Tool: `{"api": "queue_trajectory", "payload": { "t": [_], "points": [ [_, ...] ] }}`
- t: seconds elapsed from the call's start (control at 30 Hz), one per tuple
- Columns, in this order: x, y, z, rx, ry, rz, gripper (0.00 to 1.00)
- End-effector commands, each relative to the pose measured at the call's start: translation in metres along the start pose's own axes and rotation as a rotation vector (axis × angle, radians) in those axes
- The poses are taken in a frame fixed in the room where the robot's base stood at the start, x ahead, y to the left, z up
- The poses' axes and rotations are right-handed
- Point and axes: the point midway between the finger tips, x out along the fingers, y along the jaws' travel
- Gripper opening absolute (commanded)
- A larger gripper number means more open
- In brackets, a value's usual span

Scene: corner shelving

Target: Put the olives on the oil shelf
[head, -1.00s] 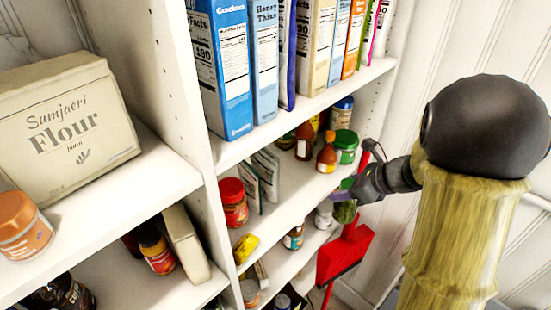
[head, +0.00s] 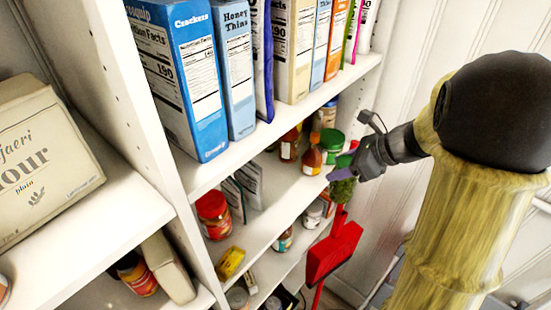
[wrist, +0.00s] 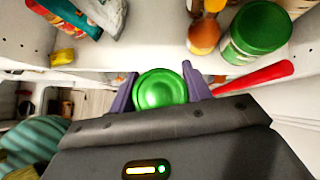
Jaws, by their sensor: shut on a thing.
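My gripper (head: 345,174) is shut on a jar (head: 343,190) with dark green contents, likely the olives. In the wrist view its shiny green lid (wrist: 160,90) sits between the two purple fingers of my gripper (wrist: 159,82). The jar looks roughly upright, in front of the middle shelf's front edge, near its right end. That shelf (head: 272,205) carries brown sauce or oil bottles (head: 311,160) and a green-lidded jar (head: 331,142); it may be the oil shelf, but no label shows. The wrist view shows this green-lidded jar (wrist: 258,35) ahead right.
A red-lidded jar (head: 213,214) and grey packets (head: 247,180) stand further left on that shelf. Boxes (head: 185,85) fill the shelf above. A red dustpan-like object (head: 333,252) hangs below my gripper. The shelf front between packets and bottles looks bare.

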Motion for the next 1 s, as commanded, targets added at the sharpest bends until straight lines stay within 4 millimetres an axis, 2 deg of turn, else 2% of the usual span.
{"api": "queue_trajectory", "payload": {
  "t": [0.03, 0.6, 0.77, 1.0],
  "points": [
    [0.005, 0.001, 0.013, -0.004, 0.000, 0.005, 0.00],
    [0.091, 0.004, 0.099, -0.009, -0.001, 0.009, 0.00],
    [0.105, 0.003, 0.109, -0.008, -0.002, 0.005, 0.00],
    [0.106, 0.001, 0.107, -0.004, -0.002, 0.001, 0.00]
  ]
}}
